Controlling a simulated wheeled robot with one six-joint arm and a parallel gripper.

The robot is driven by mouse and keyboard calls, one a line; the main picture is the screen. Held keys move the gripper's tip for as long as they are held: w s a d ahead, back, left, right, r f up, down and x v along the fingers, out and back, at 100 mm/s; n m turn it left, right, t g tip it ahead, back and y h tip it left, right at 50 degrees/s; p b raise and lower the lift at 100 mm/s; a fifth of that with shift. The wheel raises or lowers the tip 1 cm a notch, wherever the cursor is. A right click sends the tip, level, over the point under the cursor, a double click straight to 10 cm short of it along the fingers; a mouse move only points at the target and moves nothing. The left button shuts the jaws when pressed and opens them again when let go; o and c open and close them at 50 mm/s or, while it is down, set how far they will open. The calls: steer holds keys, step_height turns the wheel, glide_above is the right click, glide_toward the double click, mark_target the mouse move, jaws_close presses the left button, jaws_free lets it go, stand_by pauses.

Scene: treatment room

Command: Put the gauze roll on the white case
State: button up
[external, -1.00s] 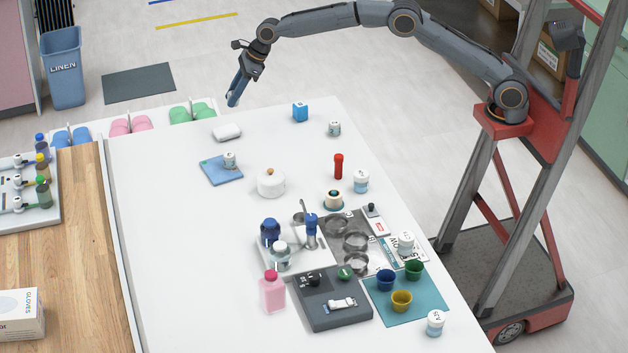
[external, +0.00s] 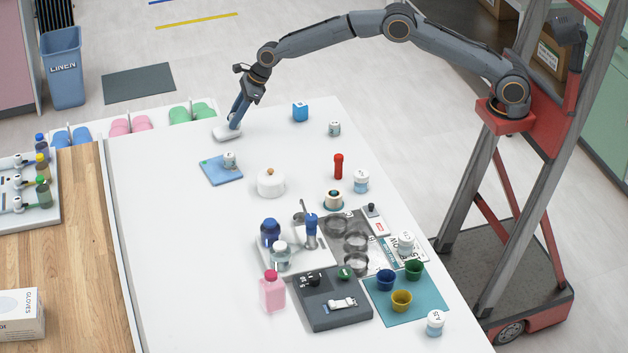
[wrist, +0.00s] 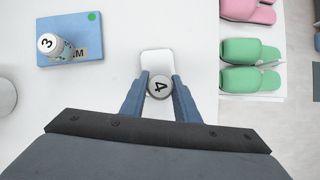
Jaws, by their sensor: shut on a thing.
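The white case (external: 221,134) is a small rounded white block lying near the far end of the white table. It also shows in the wrist view (wrist: 156,59), just beyond my fingers. My gripper (external: 235,126) points down at the right side of the case in the external view. In the wrist view my gripper (wrist: 160,80) is shut on the gauze roll (wrist: 159,88), a round thing with a pale top marked 4. The roll overlaps the case's near end there. I cannot tell whether they touch. In the external view my fingers hide the roll.
A blue pad (external: 221,176) with a small jar marked 3 (external: 229,160) lies nearby. A blue cube (external: 300,112), a white jar (external: 335,129) and a white lidded pot (external: 271,184) stand around. Green slippers (wrist: 250,52) are beyond the table edge.

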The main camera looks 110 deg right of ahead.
steer(key=o, duration=1)
steer(key=shift+f, duration=0.1)
steer(key=shift+r, duration=0.35)
steer(key=b+v, duration=0.1)
steer(key=v, duration=1.1)
steer(key=s+a+f+n+g, duration=0.2)
steer(key=s+a+f+n, duration=0.1)
steer(key=s+a+n, duration=0.75)
steer(key=s+a+f+n+g, duration=0.1)
steer(key=s+a+f+n, duration=0.1)
steer(key=s+a+n, duration=0.9)
steer(key=s+a+f+n+g, duration=0.1)
steer(key=s+a+f+n, duration=0.1)
steer(key=s+n, duration=0.3)
steer(key=s+a+f+n+g, duration=0.1)
steer(key=s+a+n, duration=0.4)
steer(key=s, duration=0.6)
steer(key=s+a+f+n, duration=0.2)
steer(key=s+n, duration=0.3)
steer(key=s, duration=0.4)
steer(key=shift+a+f+g, duration=0.35)
steer(key=shift+a+g, duration=0.05)
steer(key=shift+a, duration=0.25)
